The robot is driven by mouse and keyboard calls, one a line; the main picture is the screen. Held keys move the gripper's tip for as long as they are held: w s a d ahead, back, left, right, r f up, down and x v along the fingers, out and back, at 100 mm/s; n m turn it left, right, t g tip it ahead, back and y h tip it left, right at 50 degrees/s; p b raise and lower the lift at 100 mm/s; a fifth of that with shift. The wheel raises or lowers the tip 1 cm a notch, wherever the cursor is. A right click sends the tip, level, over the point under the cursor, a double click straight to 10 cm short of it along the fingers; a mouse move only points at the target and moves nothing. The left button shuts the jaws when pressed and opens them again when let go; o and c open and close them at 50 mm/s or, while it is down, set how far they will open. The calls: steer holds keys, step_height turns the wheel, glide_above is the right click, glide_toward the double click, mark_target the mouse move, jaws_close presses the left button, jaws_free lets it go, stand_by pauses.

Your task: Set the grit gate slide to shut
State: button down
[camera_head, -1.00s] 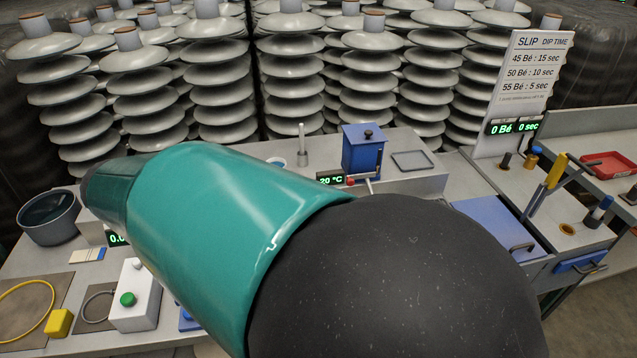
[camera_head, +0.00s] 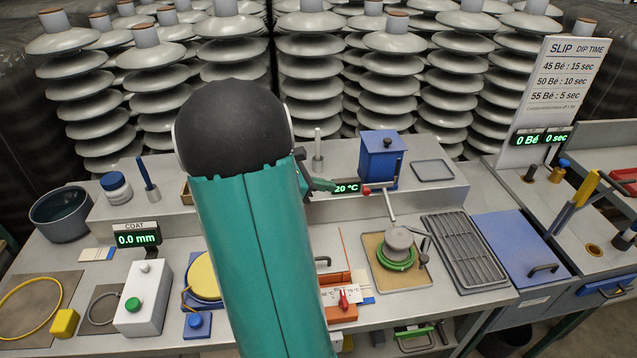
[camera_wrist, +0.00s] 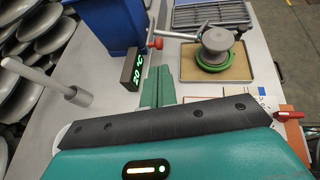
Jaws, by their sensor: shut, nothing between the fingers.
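The task's grit gate slide is most likely the small red knob (camera_head: 366,190) at the foot of the blue box (camera_head: 383,160), though no label names it. In the wrist view the red knob (camera_wrist: 157,44) sticks out beside the blue box (camera_wrist: 105,20). My gripper (camera_head: 325,186) is shut and empty, left of the red knob and close to the temperature display (camera_head: 346,188). In the wrist view its green fingertips (camera_wrist: 157,75) are together, pointing toward the red knob with a gap between. The slide's track is not clearly visible.
A metal arm runs from near the box to a grey pot (camera_head: 398,243) on a green ring. A metal post (camera_head: 318,152) stands behind my gripper. An empty tray (camera_head: 433,170) lies right of the box. A slotted grate (camera_head: 463,250) and blue lid (camera_head: 515,243) lie farther right.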

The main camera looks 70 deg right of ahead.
steer(key=x, duration=0.9)
steer(key=shift+s+d, duration=0.1)
steer(key=shift+s, duration=0.05)
steer(key=shift+s+d, duration=0.35)
steer(key=shift+s, duration=0.3)
steer(key=shift+s+d, duration=0.4)
steer(key=shift+s, duration=0.25)
steer(key=shift+s+d, duration=0.35)
steer(key=shift+s, duration=0.35)
glide_toward(363, 192)
steer(key=a+r, duration=0.1)
steer(key=w+a+r, duration=0.1)
steer(key=r, duration=0.1)
steer(key=shift+w+a+r, duration=0.15)
steer(key=shift+r, duration=0.05)
